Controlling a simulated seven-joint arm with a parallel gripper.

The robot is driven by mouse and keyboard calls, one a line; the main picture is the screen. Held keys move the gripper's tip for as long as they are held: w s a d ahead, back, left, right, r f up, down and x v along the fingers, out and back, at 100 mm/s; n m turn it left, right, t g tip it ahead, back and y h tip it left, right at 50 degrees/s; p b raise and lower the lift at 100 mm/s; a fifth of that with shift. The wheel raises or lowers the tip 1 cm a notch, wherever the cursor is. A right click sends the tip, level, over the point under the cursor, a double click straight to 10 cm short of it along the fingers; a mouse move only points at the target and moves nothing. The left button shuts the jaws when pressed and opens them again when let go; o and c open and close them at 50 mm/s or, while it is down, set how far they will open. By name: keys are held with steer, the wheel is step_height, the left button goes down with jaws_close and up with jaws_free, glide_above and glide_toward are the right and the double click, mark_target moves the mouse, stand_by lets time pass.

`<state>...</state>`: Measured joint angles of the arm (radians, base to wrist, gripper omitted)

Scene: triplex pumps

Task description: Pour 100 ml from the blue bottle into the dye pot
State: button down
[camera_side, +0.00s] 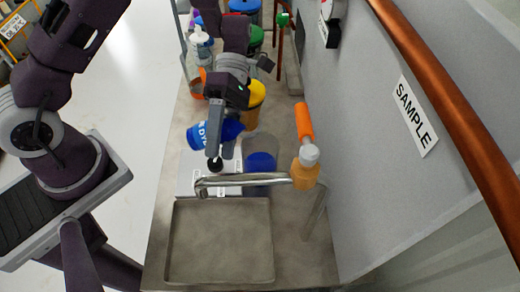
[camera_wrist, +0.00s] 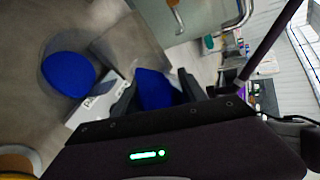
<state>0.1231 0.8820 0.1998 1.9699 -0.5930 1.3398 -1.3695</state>
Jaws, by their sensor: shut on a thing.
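The blue bottle (camera_side: 198,135), with white lettering, is held in my gripper (camera_side: 222,138) and leans well over from upright. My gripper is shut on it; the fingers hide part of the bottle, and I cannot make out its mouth. In the wrist view the blue bottle (camera_wrist: 154,88) shows between my gripper's two fingers (camera_wrist: 155,92). The dye pot (camera_side: 262,145) looks like a clear grey vessel with blue in its lower part, to the right of and below the bottle. In the wrist view the dye pot (camera_wrist: 68,74) shows as a blue disc, apart from the gripper. No stream is visible.
A bent metal bar (camera_side: 240,181) crosses in front of the pot, above a shallow grey basin (camera_side: 220,245). An amber bottle (camera_side: 305,172) stands right of the pot. A yellow-topped container (camera_side: 256,92) is behind. A grey panel (camera_side: 430,190) bounds the right.

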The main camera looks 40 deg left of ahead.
steer(key=shift+r+n+g, duration=0.25)
steer(key=shift+n+g, duration=0.05)
stand_by(0.7)
steer(key=shift+w+d+r+n+g+y+p, duration=0.3)
steer(key=shift+r+n+g+y, duration=0.1)
steer(key=shift+r+g+y, duration=0.1)
stand_by(1.4)
steer(key=shift+f+n+g+y, duration=0.3)
steer(key=shift+f+n+g, duration=0.1)
steer(key=shift+n, duration=0.2)
stand_by(2.2)
